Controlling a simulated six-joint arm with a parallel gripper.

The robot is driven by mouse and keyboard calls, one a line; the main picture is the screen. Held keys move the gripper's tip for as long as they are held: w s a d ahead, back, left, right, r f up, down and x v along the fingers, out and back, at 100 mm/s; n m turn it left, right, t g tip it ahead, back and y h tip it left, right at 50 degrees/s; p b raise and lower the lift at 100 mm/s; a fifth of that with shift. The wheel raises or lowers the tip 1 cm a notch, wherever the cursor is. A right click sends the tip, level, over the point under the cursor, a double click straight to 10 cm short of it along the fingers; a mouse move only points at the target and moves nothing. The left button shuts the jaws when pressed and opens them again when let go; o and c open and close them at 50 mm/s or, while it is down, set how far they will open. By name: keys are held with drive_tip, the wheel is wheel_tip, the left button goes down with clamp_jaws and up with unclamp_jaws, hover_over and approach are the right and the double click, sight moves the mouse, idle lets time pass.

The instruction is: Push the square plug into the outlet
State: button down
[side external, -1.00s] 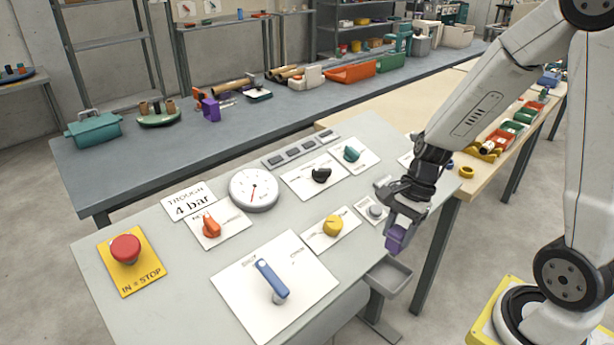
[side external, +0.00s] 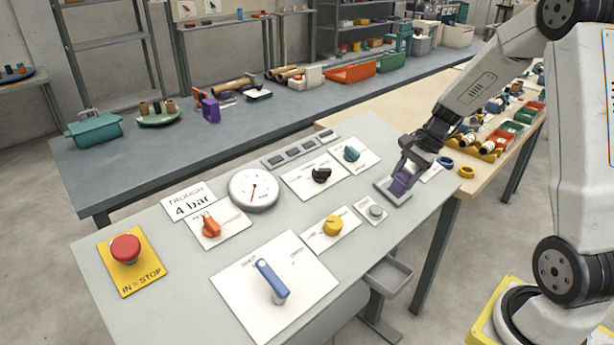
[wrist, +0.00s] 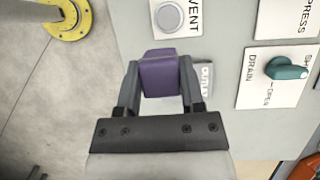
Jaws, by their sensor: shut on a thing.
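My gripper (side external: 403,173) is shut on the purple square plug (side external: 400,184). In the wrist view the plug (wrist: 159,74) sits between the two fingers of my gripper (wrist: 158,82), which press on its left and right sides. The outlet (side external: 382,188) is a grey square frame at the right end of the sloped panel. The plug is over the outlet or at its mouth, seen from the side; whether it has entered cannot be told. In the wrist view the plug and fingers hide the outlet, and a partly covered label plate (wrist: 206,77) shows beside them.
The panel (side external: 180,280) carries a grey vent button (side external: 375,212), a yellow knob (side external: 333,225), a teal drain knob (side external: 351,154) and a blue lever (side external: 271,280). An empty grey tray (side external: 388,275) hangs at its front edge.

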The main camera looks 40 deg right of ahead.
drive_tip(key=w+d+r, duration=0.1)
drive_tip(key=d, duration=0.5)
drive_tip(key=shift+t, duration=0.4)
drive_tip(key=shift+w+f, duration=0.1)
drive_tip(key=shift+f, duration=0.1)
drive_tip(key=shift+w+f, duration=0.25)
drive_tip(key=shift+f, duration=0.6)
drive_tip(key=shift+w+f, duration=0.3)
drive_tip(key=shift+f, duration=0.5)
drive_tip(key=shift+w+f, duration=0.25)
drive_tip(key=shift+f, duration=0.6)
drive_tip(key=shift+w+f, duration=0.2)
drive_tip(key=shift+f, duration=0.4)
idle(0.5)
drive_tip(key=shift+c, duration=0.7)
unclamp_jaws()
drive_tip(key=shift+d+r, duration=0.1)
drive_tip(key=v, duration=0.7)
drive_tip(key=shift+r, duration=0.25)
